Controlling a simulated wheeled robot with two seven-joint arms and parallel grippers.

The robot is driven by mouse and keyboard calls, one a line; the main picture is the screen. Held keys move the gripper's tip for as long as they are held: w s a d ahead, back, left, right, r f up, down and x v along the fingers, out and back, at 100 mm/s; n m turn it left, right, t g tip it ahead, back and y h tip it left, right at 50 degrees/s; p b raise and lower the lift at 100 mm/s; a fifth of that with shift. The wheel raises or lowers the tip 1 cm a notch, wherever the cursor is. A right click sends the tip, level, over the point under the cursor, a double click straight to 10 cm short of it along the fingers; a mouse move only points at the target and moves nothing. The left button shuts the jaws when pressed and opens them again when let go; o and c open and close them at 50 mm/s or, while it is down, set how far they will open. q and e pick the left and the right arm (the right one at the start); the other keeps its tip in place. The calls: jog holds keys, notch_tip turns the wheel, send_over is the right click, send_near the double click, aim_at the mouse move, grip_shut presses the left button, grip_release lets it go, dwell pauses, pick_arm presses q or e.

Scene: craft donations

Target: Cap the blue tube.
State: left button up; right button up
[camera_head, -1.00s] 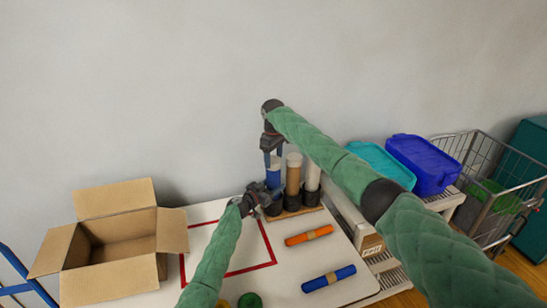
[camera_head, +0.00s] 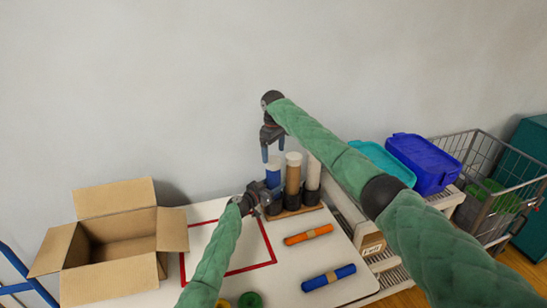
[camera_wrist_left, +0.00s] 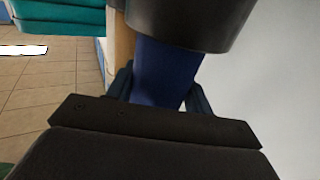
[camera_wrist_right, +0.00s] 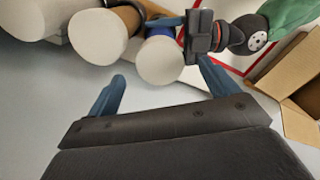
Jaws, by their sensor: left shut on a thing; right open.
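The blue tube (camera_head: 273,178) stands upright in the rack at the back of the table. A white cap (camera_wrist_right: 160,62) sits on its top end and looks straight, though I cannot tell how far down it is pressed. My left gripper (camera_head: 265,194) is shut on the blue tube low on its side; the left wrist view shows the blue tube (camera_wrist_left: 165,72) between the fingers, beside a dark cup. My right gripper (camera_head: 273,151) is open and empty just above the cap, its fingers pointing down.
A brown tube (camera_head: 293,178) and a white tube (camera_head: 312,175) stand close by on the right, both in dark cups. An open cardboard box (camera_head: 120,240) is at left. An orange roll (camera_head: 309,235) and a blue roll (camera_head: 328,278) lie in front. A wall is behind.

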aim_at(268, 187)
notch_tip(268, 187, up, 9)
dwell(0.3)
jog(key=shift+f, duration=0.15)
pick_arm(q)
jog(key=o, duration=1.5)
jog(key=shift+s+a+f+b, duration=0.2)
jog(key=shift+s+a+b, duration=0.1)
jog(key=shift+s+a, duration=0.1)
jog(key=shift+b+v, duration=1.3)
jog(key=shift+v, duration=2)
pick_arm(e)
jog(key=shift+f, duration=1.6)
pick_arm(q)
jog(key=shift+r, duration=0.2)
jog(key=shift+r, duration=0.1)
pick_arm(e)
jog(key=shift+r, duration=0.1)
